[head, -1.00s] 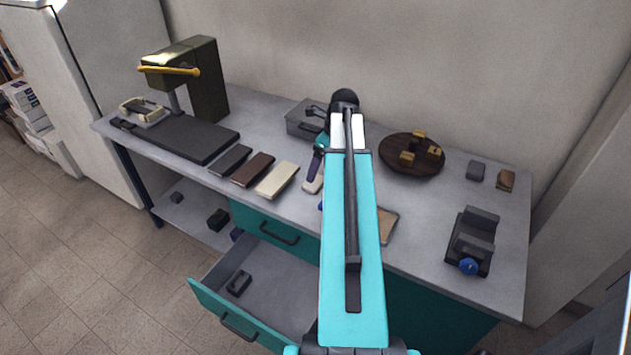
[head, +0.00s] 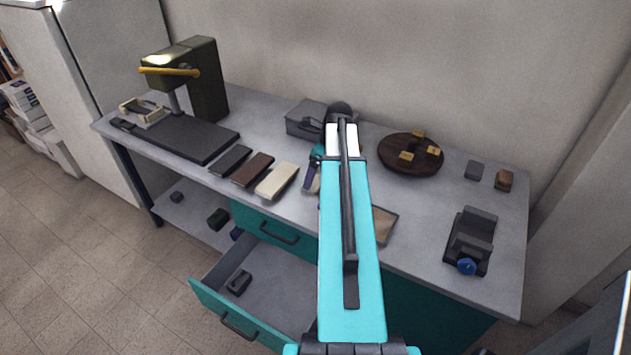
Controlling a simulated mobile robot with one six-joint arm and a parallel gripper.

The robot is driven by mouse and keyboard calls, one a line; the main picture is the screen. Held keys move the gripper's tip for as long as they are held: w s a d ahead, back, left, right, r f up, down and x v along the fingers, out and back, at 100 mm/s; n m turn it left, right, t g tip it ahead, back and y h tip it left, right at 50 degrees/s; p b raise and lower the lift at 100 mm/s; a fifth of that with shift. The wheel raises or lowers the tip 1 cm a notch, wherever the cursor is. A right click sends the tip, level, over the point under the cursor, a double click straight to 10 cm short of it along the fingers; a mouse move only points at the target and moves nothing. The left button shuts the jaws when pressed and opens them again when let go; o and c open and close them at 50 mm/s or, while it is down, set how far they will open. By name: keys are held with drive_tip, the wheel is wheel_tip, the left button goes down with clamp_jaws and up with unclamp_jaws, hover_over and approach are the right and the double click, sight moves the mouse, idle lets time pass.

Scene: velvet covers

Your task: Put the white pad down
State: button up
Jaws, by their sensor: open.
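A cream-white pad (head: 278,180) lies on the bench top at the right end of a row with a brown pad (head: 253,170) and a dark grey pad (head: 231,160). It is the palest pad that I can make out. My gripper (head: 312,180) is just right of it, low near the bench top, and open. It looks apart from the cream-white pad. A small pale patch shows at the gripper's lower end; I cannot tell what it is. My arm hides part of the gripper and the bench behind it.
A round brown board (head: 392,157) with small yellowish blocks stands right of my arm. A tan-faced flat piece (head: 384,225), a dark clamp-like device (head: 472,240) and a grey box (head: 304,119) are also on the bench (head: 350,195). A drawer (head: 228,318) is open at the front.

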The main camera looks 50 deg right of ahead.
sight(315, 181)
drive_tip(key=shift+p+x, duration=0.5)
drive_tip(key=shift+x, duration=1.4)
drive_tip(key=shift+c, duration=0.4)
drive_tip(key=c, duration=1.1)
drive_tip(key=shift+r, duration=0.2)
drive_tip(key=shift+c, duration=0.2)
